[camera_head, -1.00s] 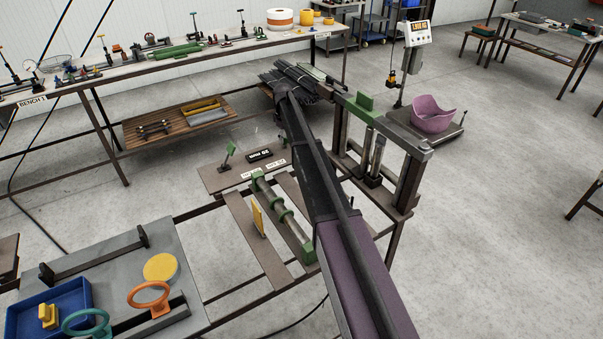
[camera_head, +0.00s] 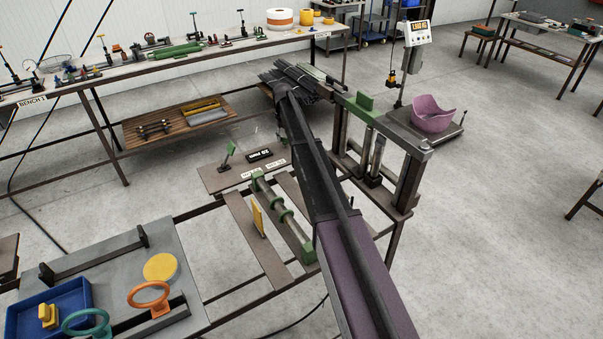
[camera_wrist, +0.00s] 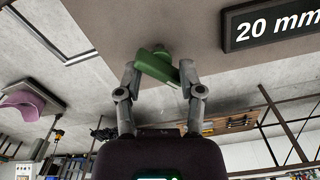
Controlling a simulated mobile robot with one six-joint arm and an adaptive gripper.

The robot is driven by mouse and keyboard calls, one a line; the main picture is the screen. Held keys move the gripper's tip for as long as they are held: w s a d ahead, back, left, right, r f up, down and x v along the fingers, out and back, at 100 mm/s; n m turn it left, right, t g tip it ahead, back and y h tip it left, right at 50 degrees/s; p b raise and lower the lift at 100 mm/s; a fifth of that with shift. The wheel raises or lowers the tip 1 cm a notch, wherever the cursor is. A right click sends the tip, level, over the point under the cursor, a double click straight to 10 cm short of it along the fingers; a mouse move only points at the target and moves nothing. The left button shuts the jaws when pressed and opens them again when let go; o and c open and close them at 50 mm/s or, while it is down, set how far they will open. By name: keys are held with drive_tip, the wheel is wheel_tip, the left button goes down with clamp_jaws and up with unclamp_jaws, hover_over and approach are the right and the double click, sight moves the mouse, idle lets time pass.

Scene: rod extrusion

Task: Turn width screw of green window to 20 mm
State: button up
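In the wrist view a green screw handle (camera_wrist: 157,66) sits between the two grey fingers of my gripper (camera_wrist: 160,75). The fingers touch its two ends, and the handle lies slightly tilted. A black display (camera_wrist: 272,24) beside it reads 20 mm. In the head view this display (camera_head: 265,155) appears upside down on a brown plate (camera_head: 215,182). My arm hides the gripper and the held handle there. A second green lever (camera_head: 230,149) stands on the other side of the display. A green roller part (camera_head: 285,215) lies across the rig below the plate.
A tall frame with a green top (camera_head: 365,104) stands right of my arm. A pink bowl (camera_head: 432,114) rests on a scale behind it. The long bench (camera_head: 160,62) runs along the back. A blue tray (camera_head: 70,295) and rings lie at lower left.

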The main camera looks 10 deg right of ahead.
sight(285, 138)
drive_tip(key=m, duration=0.5)
drive_tip(key=shift+r+p, duration=0.4)
drive_tip(key=shift+p, duration=0.05)
wheel_tip(285, 138, up, 13)
drive_tip(key=p, duration=1.3)
drive_tip(key=s+f+b, duration=0.3)
drive_tip(key=s, duration=1.2)
drive_tip(key=s+f+b, duration=0.4)
drive_tip(key=s, duration=1)
drive_tip(key=shift+s, duration=0.4)
drive_tip(key=s+f+n+b, duration=0.1)
drive_tip(key=s+n+b, duration=0.1)
drive_tip(key=s, duration=0.6)
drive_tip(key=s+f+n+b, duration=0.1)
drive_tip(key=s+f+n, duration=0.1)
drive_tip(key=s, duration=0.5)
drive_tip(key=shift+s+f+b, duration=0.3)
drive_tip(key=shift+s+b, duration=0.05)
drive_tip(key=shift+s, duration=0.05)
drive_tip(key=shift+s, duration=0.1)
